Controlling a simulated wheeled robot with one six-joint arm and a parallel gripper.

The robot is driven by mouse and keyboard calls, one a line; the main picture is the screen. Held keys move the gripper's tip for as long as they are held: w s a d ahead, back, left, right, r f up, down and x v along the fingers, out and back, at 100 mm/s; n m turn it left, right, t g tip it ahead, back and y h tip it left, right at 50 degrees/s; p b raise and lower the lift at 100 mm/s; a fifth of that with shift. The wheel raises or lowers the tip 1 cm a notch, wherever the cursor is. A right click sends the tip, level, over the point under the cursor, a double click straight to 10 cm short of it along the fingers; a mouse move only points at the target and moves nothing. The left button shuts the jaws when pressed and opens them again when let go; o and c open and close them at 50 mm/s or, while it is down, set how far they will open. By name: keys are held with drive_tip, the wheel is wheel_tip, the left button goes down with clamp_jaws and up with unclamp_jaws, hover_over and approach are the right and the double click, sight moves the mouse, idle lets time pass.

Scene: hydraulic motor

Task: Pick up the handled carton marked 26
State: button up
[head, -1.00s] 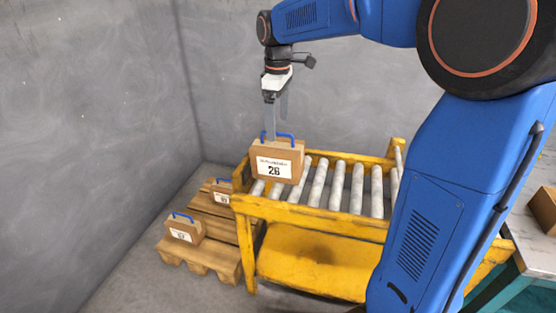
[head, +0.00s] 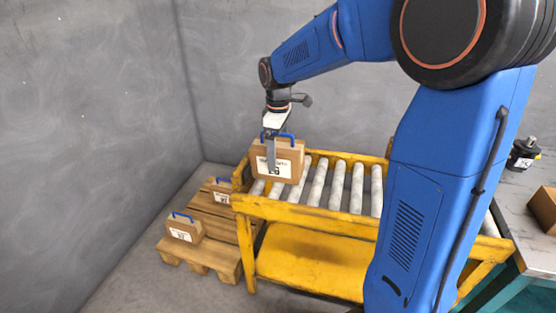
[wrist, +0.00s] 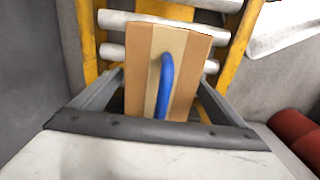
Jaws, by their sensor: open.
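The handled carton marked 26 (head: 290,161) stands upright on the left end of the roller conveyor, with a blue handle on top. My gripper (head: 271,160) is lowered over it, and one finger hangs in front of its label, partly covering the number. In the wrist view the top of the carton (wrist: 183,50) with its blue handle (wrist: 165,85) lies between the two spread fingers of my gripper (wrist: 153,98). The jaws are open. The fingertips are hidden behind the carton in that view, so I cannot tell whether they touch it.
The yellow roller conveyor (head: 300,212) has bare rollers right of the carton. Two other handled cartons (head: 185,228) (head: 221,192) sit on a wooden pallet (head: 200,258) at lower left. A bench (head: 527,200) at right holds a dark motor (head: 523,152) and a brown box (head: 545,208). Grey walls stand behind.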

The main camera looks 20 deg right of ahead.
drive_tip(key=c, duration=2.2)
drive_tip(key=shift+o, duration=0.2)
drive_tip(key=shift+r, duration=0.1)
